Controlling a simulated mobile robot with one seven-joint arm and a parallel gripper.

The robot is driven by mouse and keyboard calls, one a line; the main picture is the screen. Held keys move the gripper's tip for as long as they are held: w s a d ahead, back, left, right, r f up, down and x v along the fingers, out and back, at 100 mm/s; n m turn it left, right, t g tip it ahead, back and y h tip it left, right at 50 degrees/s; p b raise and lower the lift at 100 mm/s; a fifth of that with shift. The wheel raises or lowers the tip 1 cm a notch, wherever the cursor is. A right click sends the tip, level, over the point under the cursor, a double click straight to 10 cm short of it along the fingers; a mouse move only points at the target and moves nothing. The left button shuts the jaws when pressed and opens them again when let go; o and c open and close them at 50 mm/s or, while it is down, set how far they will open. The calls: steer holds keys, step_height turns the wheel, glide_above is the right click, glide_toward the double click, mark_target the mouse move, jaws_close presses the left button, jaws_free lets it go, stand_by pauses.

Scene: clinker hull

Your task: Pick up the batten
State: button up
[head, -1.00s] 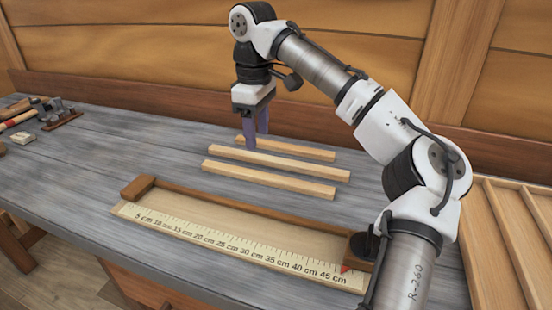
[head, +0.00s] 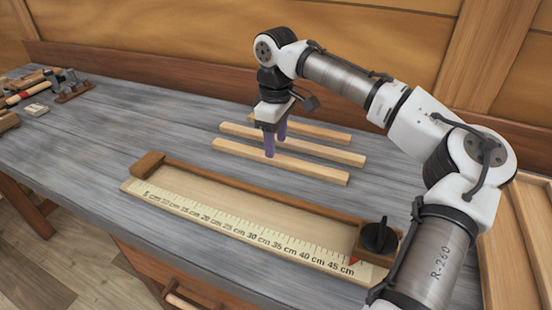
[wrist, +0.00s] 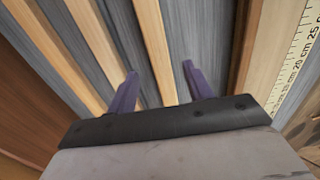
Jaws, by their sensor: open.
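Three pale wooden battens lie side by side on the grey bench: a front batten (head: 310,171), a middle batten (head: 325,153) and a back batten (head: 325,134). My gripper (head: 276,149) is open and empty, pointing down at the front batten, left of its middle. In the wrist view, the purple fingers (wrist: 160,70) stand on either side of the front batten (wrist: 156,45), which runs between them. I cannot tell how far down beside it the fingertips reach. The middle batten (wrist: 96,50) lies left of the fingers there.
A measuring tray (head: 245,232) with a centimetre scale, wooden end blocks and a black knob (head: 379,237) lies in front of the battens. Tools, including a plane (head: 72,86), lie at the far left. A panelled wall stands behind. The bench (head: 150,130) left of the battens is clear.

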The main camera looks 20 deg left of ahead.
mark_target(276, 157)
step_height(276, 157, down, 4)
steer(key=shift+f, duration=0.1)
steer(key=c, duration=1.1)
